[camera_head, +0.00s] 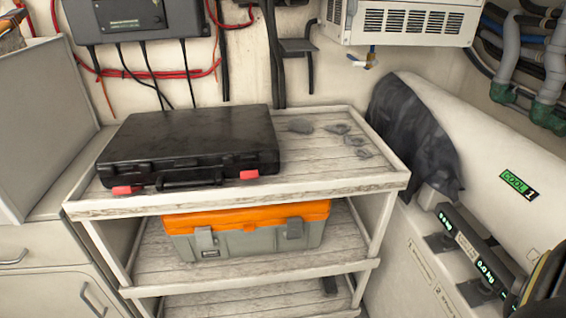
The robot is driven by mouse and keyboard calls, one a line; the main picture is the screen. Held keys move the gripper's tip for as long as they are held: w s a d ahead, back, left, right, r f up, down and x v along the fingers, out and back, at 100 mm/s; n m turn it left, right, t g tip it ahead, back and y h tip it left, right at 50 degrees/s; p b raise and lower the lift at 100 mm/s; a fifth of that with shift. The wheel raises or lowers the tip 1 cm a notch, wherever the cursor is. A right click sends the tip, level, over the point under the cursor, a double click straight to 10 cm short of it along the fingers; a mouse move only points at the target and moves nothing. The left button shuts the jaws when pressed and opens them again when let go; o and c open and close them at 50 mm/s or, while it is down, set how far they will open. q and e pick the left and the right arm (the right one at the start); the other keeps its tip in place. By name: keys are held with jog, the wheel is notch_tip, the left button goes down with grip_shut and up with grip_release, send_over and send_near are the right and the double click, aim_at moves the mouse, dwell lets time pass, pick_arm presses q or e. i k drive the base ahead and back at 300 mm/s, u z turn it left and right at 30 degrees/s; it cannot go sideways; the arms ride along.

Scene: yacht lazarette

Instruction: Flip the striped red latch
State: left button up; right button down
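A black hard case (190,142) lies closed on the top shelf of a white wooden rack. Its front edge carries two red latches, a left one (126,190) and a right one (249,174), with a dark handle (190,181) between them. They are too small here to tell which one is striped. The left latch looks a little longer and flatter than the right one. Neither of my grippers is in view, and nothing touches the case from above.
The rack's top shelf (335,180) has a raised rim and bare boards right of the case, with small flat grey pieces (335,129). An orange-lidded grey toolbox (250,242) sits on the shelf below. Drawers stand left; a dark cloth (412,135) hangs over a white casing right.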

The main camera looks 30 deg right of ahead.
aim_at(250, 175)
jog(key=z, duration=0.85)
jog(key=i, duration=0.4)
